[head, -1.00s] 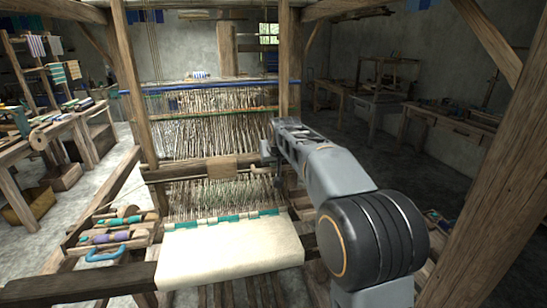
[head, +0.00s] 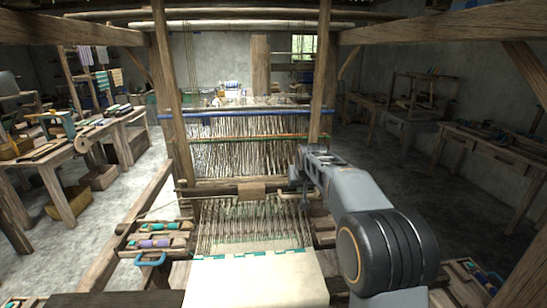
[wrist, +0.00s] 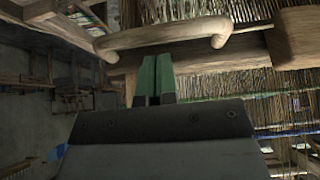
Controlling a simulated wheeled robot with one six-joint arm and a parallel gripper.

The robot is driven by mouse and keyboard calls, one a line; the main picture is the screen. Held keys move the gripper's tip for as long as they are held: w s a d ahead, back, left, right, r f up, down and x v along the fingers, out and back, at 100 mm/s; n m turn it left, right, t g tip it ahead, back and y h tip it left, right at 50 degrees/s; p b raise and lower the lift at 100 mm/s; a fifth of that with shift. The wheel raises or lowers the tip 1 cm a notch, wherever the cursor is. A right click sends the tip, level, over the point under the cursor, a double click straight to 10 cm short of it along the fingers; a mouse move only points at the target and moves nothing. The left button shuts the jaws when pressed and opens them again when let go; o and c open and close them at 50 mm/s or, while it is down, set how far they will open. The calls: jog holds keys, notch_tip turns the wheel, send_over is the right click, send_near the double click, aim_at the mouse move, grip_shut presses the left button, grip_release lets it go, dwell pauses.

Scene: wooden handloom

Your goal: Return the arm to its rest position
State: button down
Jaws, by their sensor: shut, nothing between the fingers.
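My arm (head: 365,215) reaches from the lower right over the right side of the wooden loom in the head view. Its end is beside the loom's right upright, above the warp threads (head: 250,225). My gripper (wrist: 155,78) shows in the wrist view as two green fingers shut together with nothing between them. A wooden bar with a rounded end (wrist: 165,35) lies just beyond the fingertips in that view. I cannot tell whether they touch. In the head view the fingers are too small and dark to make out.
Cream cloth (head: 255,280) covers the loom's front. A tray of coloured bobbins (head: 155,240) with a blue handle sits at left. The loom's uprights (head: 322,70) stand close to my arm. Benches line both sides; the floor at right (head: 410,165) is open.

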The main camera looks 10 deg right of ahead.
jog(key=s+r, duration=0.2)
jog(key=s, duration=1.5)
jog(key=s+f+g, duration=0.1)
jog(key=s+f, duration=0.1)
jog(key=s, duration=0.6)
jog(key=s+f+g, duration=0.1)
jog(key=s+f, duration=0.2)
jog(key=s, duration=0.5)
jog(key=shift+f, duration=0.35)
